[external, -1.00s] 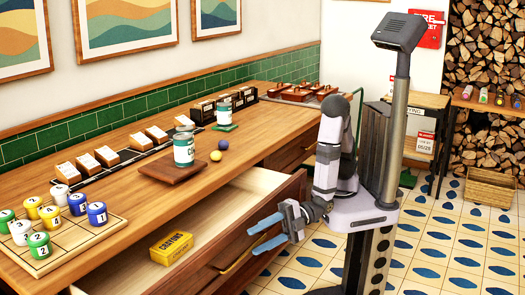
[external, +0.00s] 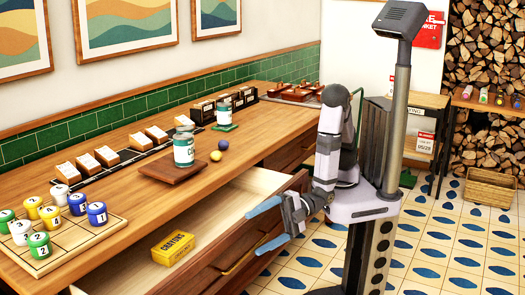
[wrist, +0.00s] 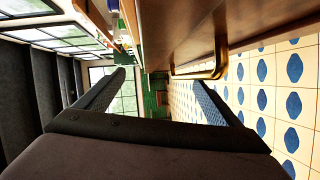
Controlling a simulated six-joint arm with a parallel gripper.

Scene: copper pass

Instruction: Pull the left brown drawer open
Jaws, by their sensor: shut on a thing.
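The left brown drawer (external: 215,262) stands pulled out from the wooden counter, its pale inside showing in the external view. A brass handle is on its front; it also shows in the wrist view (wrist: 205,70). My gripper (external: 266,225) is at the drawer front, with its blue fingers set wide apart. One finger reaches over the top edge and the other is on the outer side, and my gripper is shut on the drawer front. The exact contact is hidden.
A yellow crayon box (external: 172,248) lies inside the drawer. On the counter are a can (external: 183,150) on a wooden board, two small balls, card holders and a board (external: 98,235) with numbered pots.

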